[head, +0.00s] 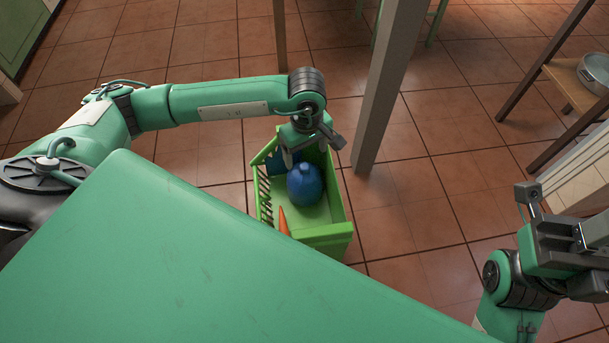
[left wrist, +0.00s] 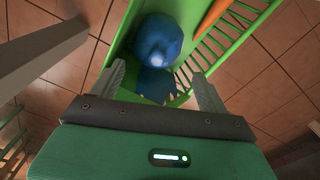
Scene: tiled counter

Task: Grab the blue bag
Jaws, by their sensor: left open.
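The blue bag (head: 305,185) is a rounded, tied-looking bundle inside a green crate (head: 325,232) on the floor. It also shows in the left wrist view (left wrist: 158,40), with more blue material (left wrist: 155,84) beside it, nearer the gripper. My left gripper (head: 303,152) is over the far end of the crate, pointing down. In the left wrist view its two fingers (left wrist: 160,88) are apart, on either side of the nearer blue part; I cannot tell whether they touch it. My right gripper (head: 560,225) is at the right edge, away from the crate; its jaws are not clear.
An orange object (head: 283,221) lies in the crate beside its slatted side. A grey post (head: 385,90) stands close to the right of the crate. A wooden shelf (head: 565,85) with a metal bowl (head: 596,72) is at the upper right. Tiled floor is free between.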

